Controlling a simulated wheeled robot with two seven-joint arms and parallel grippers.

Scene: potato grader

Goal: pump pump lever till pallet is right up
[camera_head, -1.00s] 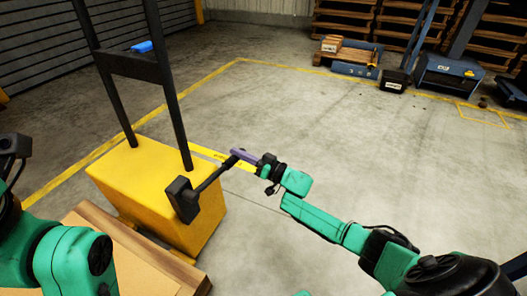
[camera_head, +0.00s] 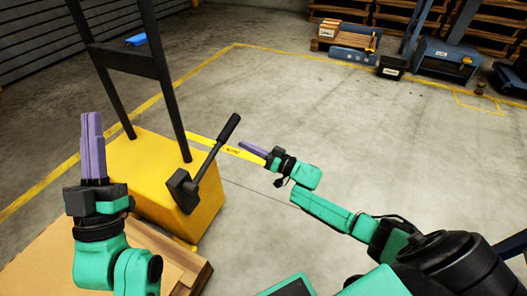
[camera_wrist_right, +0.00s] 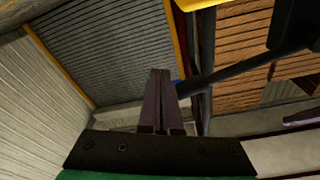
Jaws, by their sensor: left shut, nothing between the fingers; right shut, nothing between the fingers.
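The black pump lever (camera_head: 217,145) slants up and right from its dark pivot block (camera_head: 183,188) on the yellow pump body (camera_head: 175,218). My right gripper (camera_head: 241,146) is shut and empty, just right of and below the lever's handle end, with its fingers pointing left. It looks apart from the lever. In the right wrist view its shut fingers (camera_wrist_right: 160,85) point ahead, with a dark bar behind them that may be the lever. My left gripper (camera_head: 92,118) is shut and empty, pointing up in front of the yellow body. The pallet (camera_head: 193,278) shows at lower left; its height is unclear.
A black upright frame (camera_head: 125,60) rises from the yellow body. A flat brown load (camera_head: 45,265) lies on the pallet. Yellow floor lines (camera_head: 190,68) cross open concrete. Stacked pallets (camera_head: 480,20), a black bin (camera_head: 391,68) and blue equipment (camera_head: 440,66) stand far off at upper right.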

